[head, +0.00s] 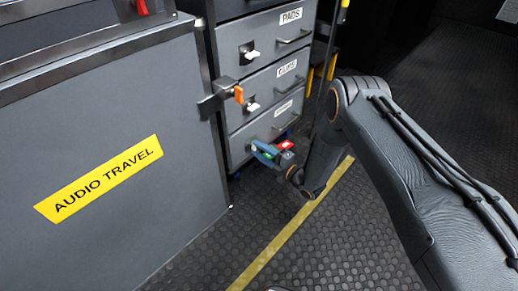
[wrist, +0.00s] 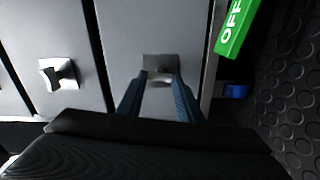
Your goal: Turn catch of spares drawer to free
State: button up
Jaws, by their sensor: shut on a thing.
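The lowest visible drawer (head: 262,126) of the cabinet has a small label (head: 289,107) that I cannot read clearly; its front fills the middle of the wrist view. Its catch (wrist: 160,66) is a metal piece on a square plate, between my blue fingers. My gripper (head: 262,150) is at this drawer's front, and in the wrist view (wrist: 160,82) it is shut on the catch. The fingers hide much of the catch, so its exact turn is unclear. In the head view the gripper covers the catch.
Above are the CLIPS drawer (head: 263,87) and PADS drawer (head: 262,42), with pale catches and bar handles. An orange-handled latch (head: 238,94) juts beside them from the AUDIO TRAVEL case (head: 110,170). A green OFF tag (wrist: 235,28) is close right of the fingers. Floor is open.

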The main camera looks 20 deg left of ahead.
jog(key=shift+n, duration=0.4)
jog(key=o, duration=1.1)
jog(key=shift+p+v, duration=1.45)
jog(key=shift+v, duration=2.5)
jog(key=shift+w, duration=0.1)
